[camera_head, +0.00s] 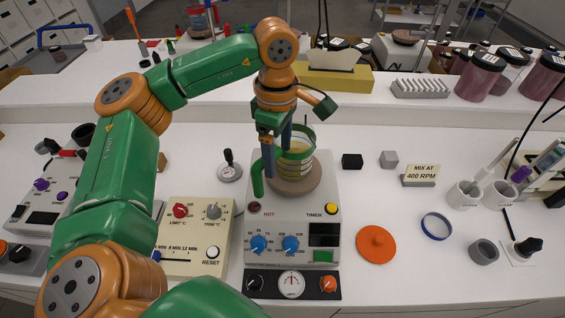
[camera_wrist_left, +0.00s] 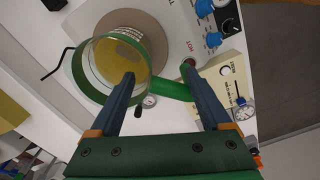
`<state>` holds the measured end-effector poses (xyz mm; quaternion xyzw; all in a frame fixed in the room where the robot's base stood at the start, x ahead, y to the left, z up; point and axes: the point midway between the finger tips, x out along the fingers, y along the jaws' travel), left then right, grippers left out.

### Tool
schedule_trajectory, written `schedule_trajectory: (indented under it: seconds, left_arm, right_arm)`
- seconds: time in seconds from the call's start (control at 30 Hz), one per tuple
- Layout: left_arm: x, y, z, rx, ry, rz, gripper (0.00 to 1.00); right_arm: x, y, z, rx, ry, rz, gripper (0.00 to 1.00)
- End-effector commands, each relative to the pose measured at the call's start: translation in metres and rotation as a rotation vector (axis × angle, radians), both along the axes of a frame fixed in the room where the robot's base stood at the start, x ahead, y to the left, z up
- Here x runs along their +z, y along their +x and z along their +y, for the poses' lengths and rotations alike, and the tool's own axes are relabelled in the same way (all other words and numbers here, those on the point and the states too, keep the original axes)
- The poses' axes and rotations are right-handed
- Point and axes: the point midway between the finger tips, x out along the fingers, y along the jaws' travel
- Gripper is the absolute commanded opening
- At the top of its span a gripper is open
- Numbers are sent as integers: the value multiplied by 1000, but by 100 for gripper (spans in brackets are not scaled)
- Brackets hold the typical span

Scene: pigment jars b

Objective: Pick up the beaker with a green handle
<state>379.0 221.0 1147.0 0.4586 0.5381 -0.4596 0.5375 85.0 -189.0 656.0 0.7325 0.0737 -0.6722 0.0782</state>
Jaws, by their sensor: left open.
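The beaker (camera_head: 296,160) is clear, with a green rim band, a green handle (camera_head: 257,177) and a yellowish content. It stands upright on the round plate (camera_head: 312,188) of the hot plate unit. My left gripper (camera_head: 277,152) is open, with its fingers pointing down at the beaker's handle side. In the left wrist view the beaker (camera_wrist_left: 110,68) lies at the upper left and its handle (camera_wrist_left: 168,89) reaches across between the two fingers (camera_wrist_left: 158,73). The far end of the handle passes near the right finger; whether they touch I cannot tell. My right gripper is not in view.
The hot plate unit (camera_head: 291,267) has knobs in front. A timer box (camera_head: 196,238) stands to its left. An orange lid (camera_head: 376,244), a blue ring (camera_head: 436,226) and small blocks (camera_head: 352,161) lie to its right. A yellow block (camera_head: 336,80) stands behind.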

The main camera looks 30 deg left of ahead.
Motion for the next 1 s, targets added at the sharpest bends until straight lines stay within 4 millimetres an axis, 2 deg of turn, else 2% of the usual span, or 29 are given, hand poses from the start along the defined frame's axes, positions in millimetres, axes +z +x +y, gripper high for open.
schedule_trajectory:
  seconds: [0.03,0.3,0.33,1.0]
  left_arm:
    - [1,0,0,0,0,0,79]
    - [1,0,0,0,0,0,6]
    - [1,0,0,0,0,0,0]
    - [0,-1,0,0,1,6,0]
  right_arm:
    - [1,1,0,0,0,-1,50]
    - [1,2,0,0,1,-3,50]
    - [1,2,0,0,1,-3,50]
    - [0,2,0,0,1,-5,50]
